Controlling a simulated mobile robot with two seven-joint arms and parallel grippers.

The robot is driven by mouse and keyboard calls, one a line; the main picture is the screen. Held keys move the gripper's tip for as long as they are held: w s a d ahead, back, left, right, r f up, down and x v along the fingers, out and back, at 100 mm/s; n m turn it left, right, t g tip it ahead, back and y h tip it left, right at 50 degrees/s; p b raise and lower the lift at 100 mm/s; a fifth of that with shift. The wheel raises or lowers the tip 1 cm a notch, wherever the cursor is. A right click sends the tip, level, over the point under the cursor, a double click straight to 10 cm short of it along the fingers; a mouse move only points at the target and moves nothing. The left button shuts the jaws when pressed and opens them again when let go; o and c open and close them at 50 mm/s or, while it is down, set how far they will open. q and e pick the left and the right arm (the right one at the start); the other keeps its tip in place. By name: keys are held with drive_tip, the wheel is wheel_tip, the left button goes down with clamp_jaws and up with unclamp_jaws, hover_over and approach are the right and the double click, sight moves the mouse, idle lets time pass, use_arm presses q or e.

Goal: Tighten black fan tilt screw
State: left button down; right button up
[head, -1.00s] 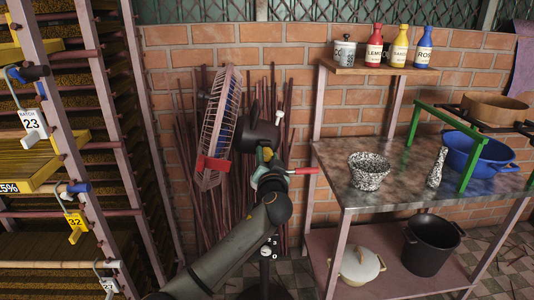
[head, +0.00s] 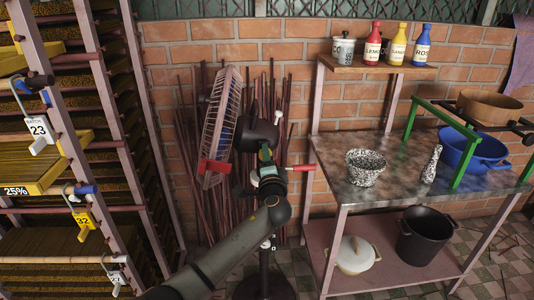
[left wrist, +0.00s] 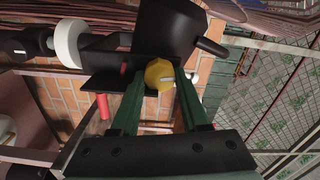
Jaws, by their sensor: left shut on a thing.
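The black fan (head: 258,134) stands against the brick wall in the head view, its caged head (head: 219,125) turned sideways. My left gripper (head: 265,155) is at the fan's neck, just below the black motor housing. In the left wrist view a round yellow knob (left wrist: 159,74), apparently the tilt screw, sits under the black housing (left wrist: 168,32). My left gripper (left wrist: 157,92) has its two green fingers on either side of the knob, shut on it. In the head view the knob is hidden by the gripper. My right gripper is not in view.
A metal table (head: 335,178) with a speckled bowl (head: 366,168) stands to the right, a black pot (head: 427,238) on its lower shelf. Racks with trays (head: 45,175) stand at the left. Thin sticks (head: 192,150) lean on the wall behind the fan.

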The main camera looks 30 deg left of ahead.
use_arm(q)
drive_tip(key=shift+m, duration=0.6)
drive_tip(key=shift+f+p, duration=0.1)
drive_tip(key=shift+p, duration=0.2)
drive_tip(key=shift+c, duration=2)
unclamp_jaws()
drive_tip(key=v, duration=1.2)
drive_tip(key=shift+s, duration=0.3)
